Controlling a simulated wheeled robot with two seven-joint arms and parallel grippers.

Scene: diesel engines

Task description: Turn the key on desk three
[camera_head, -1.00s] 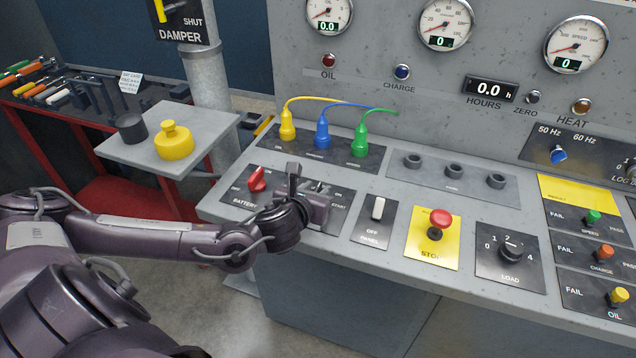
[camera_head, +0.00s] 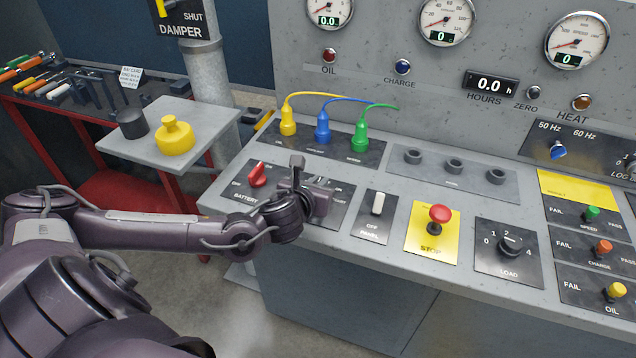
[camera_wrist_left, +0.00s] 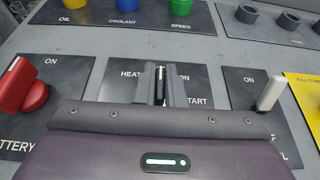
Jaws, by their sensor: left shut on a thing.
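The key (camera_wrist_left: 161,84) shows in the left wrist view as a narrow upright piece between the two fingers, on the dark plate (camera_wrist_left: 118,82) marked HEAT and START. My left gripper (camera_wrist_left: 162,90) is shut on it. In the head view my left gripper (camera_head: 312,195) sits over the same plate and hides the key and most of the lettering. My right gripper is in neither view.
The red battery switch (camera_head: 257,174) is left of the gripper. The white panel switch (camera_head: 378,203) and red STOP button (camera_head: 439,214) are to its right. Yellow, blue and green plugs (camera_head: 322,130) with cables stand behind it.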

